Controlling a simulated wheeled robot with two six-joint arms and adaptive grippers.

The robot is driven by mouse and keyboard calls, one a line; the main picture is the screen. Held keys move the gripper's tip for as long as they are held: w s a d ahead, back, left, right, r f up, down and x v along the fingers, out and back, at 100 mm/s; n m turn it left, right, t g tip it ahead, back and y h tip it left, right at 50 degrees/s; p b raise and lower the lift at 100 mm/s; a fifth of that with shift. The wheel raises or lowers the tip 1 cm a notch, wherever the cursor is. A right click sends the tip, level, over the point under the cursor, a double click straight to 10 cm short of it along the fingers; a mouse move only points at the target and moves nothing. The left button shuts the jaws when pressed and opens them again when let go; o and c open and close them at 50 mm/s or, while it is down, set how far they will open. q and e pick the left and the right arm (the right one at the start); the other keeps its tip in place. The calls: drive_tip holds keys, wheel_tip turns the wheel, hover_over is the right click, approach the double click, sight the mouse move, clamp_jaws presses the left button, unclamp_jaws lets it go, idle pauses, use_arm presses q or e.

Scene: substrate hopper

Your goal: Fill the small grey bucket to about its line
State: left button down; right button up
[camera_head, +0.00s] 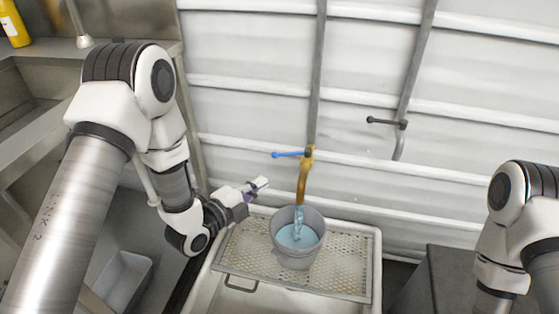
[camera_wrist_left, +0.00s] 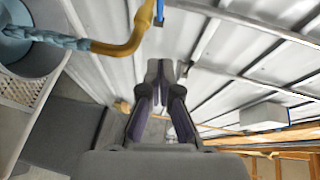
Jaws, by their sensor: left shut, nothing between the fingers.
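The small grey bucket (camera_head: 297,258) stands upright on a perforated grate (camera_head: 345,258) over a white basin. Blue water (camera_head: 298,236) runs into it from a brass tap (camera_head: 304,180) and lies inside; I cannot make out a fill line. The tap's blue lever (camera_head: 289,155) points left. My left gripper (camera_head: 262,184) is shut and empty, left of the tap and below the lever, apart from both. In the left wrist view, the gripper (camera_wrist_left: 162,75) has its fingertips together, with the tap (camera_wrist_left: 125,45) and bucket (camera_wrist_left: 30,55) to its left. My right gripper is out of view.
A second, grey tap (camera_head: 401,135) with a dark lever is on the corrugated wall to the right. A dark box-like surface (camera_head: 455,265) stands right of the basin (camera_head: 372,245). A counter with a yellow bottle (camera_head: 13,22) is at the far left.

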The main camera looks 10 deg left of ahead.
sight(276, 154)
use_arm(q)
drive_tip(key=b+x, duration=0.1)
drive_tip(key=x, duration=0.3)
drive_tip(key=a+b+x, duration=0.1)
drive_tip(key=x, duration=0.3)
drive_tip(key=w+a+x, duration=0.1)
drive_tip(key=x, duration=0.4)
drive_tip(key=shift+a+f+b, duration=0.2)
drive_tip(key=shift+a+b, duration=0.05)
drive_tip(key=shift+b, duration=0.15)
drive_tip(key=w+a, duration=0.2)
drive_tip(key=w, duration=0.1)
drive_tip(key=shift+s, duration=0.1)
drive_tip(key=shift+r, duration=0.1)
